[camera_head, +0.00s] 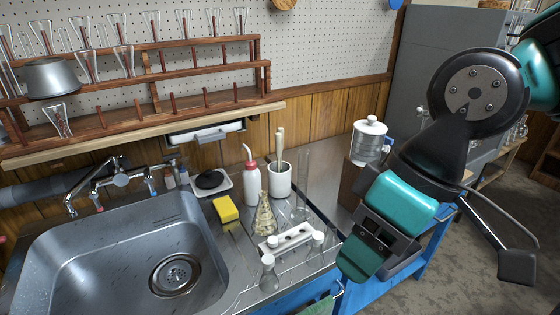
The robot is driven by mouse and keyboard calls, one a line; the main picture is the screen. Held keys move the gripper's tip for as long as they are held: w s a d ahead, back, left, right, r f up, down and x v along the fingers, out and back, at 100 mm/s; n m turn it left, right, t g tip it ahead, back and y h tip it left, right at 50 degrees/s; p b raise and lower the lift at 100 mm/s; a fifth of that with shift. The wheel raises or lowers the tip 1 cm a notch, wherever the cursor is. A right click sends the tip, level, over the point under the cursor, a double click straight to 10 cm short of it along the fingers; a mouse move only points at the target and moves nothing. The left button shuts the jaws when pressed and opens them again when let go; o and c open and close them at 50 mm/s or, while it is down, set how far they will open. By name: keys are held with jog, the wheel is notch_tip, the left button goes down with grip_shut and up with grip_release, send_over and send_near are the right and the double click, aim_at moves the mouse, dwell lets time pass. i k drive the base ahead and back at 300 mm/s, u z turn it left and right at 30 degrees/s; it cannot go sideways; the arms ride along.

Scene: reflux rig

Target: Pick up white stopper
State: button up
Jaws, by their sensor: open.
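Small white caps that look like stoppers show at the counter's front edge in the head view. One white stopper (267,259) sits on top of a small clear flask (269,278). Another white cap (318,236) tops a small clear vessel to its right. A third white knob (272,241) is at the left end of a pale rack (292,238). I cannot tell which is the task's stopper. My gripper (359,256) is to the right of them, apart from them, beyond the counter's right end in the picture. It is open; its far finger is not clearly visible.
The sink (125,255) is at left. A conical flask (265,215), tall clear cylinder (302,185), wash bottle (252,182), white mortar (280,179) and yellow sponge (226,209) crowd the counter behind the rack. A lidded glass jar (368,142) stands further back.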

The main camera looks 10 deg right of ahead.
aim_at(272, 240)
jog(key=z, duration=1.55)
jog(key=i, duration=0.45)
jog(key=u, duration=2.7)
